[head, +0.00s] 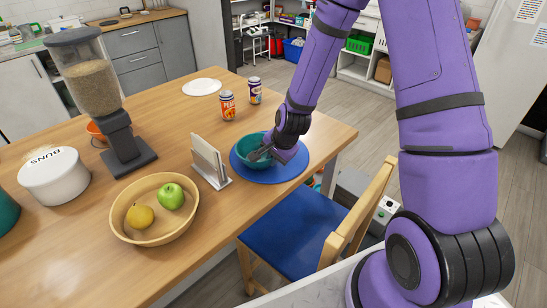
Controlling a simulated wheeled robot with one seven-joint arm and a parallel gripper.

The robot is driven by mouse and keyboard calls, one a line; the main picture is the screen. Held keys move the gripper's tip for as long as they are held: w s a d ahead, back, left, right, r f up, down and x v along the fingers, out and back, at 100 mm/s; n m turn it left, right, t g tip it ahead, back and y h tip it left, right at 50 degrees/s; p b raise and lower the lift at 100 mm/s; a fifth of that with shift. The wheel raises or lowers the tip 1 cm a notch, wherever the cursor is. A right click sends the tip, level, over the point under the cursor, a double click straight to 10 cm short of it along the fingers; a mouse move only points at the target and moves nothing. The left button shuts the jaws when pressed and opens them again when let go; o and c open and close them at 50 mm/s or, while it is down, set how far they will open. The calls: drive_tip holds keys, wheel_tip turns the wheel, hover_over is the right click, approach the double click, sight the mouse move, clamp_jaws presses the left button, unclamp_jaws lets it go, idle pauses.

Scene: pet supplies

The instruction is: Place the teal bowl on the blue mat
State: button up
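The teal bowl (247,158) is at the round blue mat (292,169), over its left part, in the head view. The mat lies flat on the wooden table near its right edge. My gripper (262,153) reaches down to the bowl from the upper right, with its fingers at the bowl's rim and inside. The fingertips are small and partly hidden, so I cannot tell whether they grip the rim. I also cannot tell whether the bowl rests on the mat or hangs just above it.
A napkin holder (209,163) stands just left of the mat. A wooden bowl with fruit (128,217), a food dispenser (97,95), a white BUNS tin (55,180), two cans (228,105) and a white plate (202,87) are on the table. A chair (300,235) stands at the near edge.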

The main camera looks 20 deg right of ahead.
drive_tip(key=o, duration=0.4)
drive_tip(key=shift+o, duration=0.2)
drive_tip(key=s+d+r+n+h, duration=0.1)
drive_tip(key=s+r+n, duration=0.2)
drive_tip(key=s+r, duration=0.75)
drive_tip(key=s+d+r+n+h, duration=0.1)
drive_tip(key=s+d+r+n, duration=0.2)
drive_tip(key=r, duration=1.4)
drive_tip(key=s+d+r+n+t, duration=0.1)
drive_tip(key=s+r+n, duration=0.5)
drive_tip(key=s+r, duration=0.3)
drive_tip(key=s, duration=0.4)
drive_tip(key=shift+s, duration=0.3)
